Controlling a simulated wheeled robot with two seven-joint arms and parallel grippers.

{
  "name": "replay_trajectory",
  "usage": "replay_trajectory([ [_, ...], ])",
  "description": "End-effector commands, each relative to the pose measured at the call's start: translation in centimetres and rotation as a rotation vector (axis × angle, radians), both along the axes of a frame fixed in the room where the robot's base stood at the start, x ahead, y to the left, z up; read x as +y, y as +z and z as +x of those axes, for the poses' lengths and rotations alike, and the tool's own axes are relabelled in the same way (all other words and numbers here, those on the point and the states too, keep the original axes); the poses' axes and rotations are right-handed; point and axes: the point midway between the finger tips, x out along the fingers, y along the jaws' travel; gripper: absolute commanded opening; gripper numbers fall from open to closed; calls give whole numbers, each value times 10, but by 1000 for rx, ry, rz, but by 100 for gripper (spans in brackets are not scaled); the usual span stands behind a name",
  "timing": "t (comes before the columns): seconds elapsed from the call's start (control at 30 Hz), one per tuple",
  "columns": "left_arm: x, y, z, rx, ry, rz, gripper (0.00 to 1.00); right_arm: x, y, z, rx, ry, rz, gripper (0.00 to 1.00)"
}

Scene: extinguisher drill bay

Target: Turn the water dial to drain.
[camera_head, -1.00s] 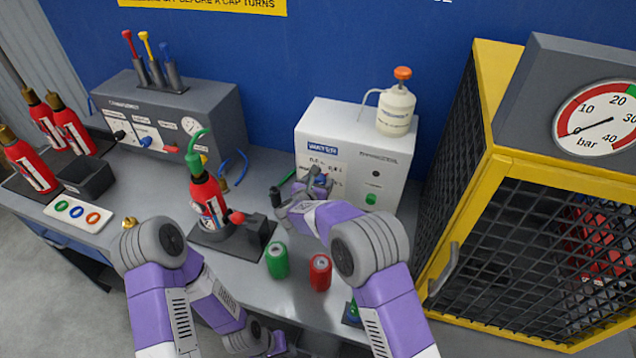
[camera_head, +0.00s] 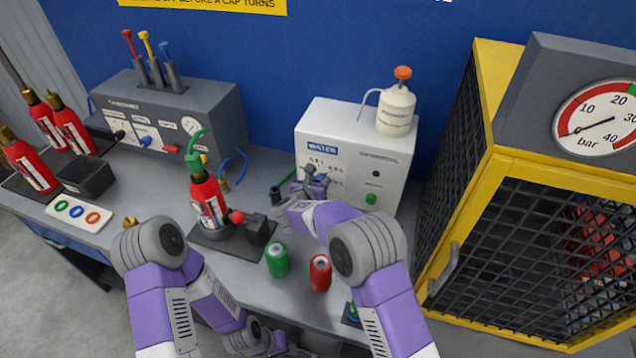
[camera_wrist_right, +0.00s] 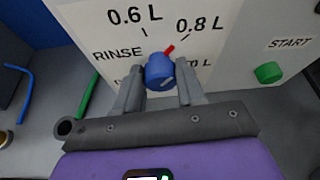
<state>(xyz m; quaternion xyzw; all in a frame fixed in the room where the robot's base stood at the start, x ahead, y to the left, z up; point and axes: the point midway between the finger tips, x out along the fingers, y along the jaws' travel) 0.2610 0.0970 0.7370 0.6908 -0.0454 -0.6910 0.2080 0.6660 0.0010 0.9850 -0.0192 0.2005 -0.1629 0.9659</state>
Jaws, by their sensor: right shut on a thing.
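The water dial (camera_wrist_right: 160,72) is a blue knob on the white water unit (camera_head: 352,140). In the right wrist view its red pointer points up and slightly right, between the 0.6 L and 0.8 L marks. RINSE shows to its left; the label below that is mostly hidden by a finger. My right gripper (camera_wrist_right: 159,84) is shut on the dial, one finger on each side. It also shows in the head view (camera_head: 314,182) at the unit's front. My left gripper (camera_head: 275,344) is low at the bottom edge, away from the dial, and its jaws are unclear.
A green START button (camera_wrist_right: 268,72) sits right of the dial. A red extinguisher (camera_head: 207,200) stands in a holder to the left, with green (camera_head: 277,260) and red (camera_head: 320,272) cylinders in front. A yellow mesh cage (camera_head: 470,200) stands at right.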

Motion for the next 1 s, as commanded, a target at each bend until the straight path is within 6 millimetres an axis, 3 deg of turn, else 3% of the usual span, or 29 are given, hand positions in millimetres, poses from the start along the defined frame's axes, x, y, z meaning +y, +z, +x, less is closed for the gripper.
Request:
replay_trajectory([
  [0.53, 0, -8, 0, 0, 0, 0, 43, 4, -3, 1, 120, -1, -367, 9],
  [1.0, 0, -11, 0, 0, 0, 0, 43, 5, -2, 1, 160, 1, -493, 9],
])
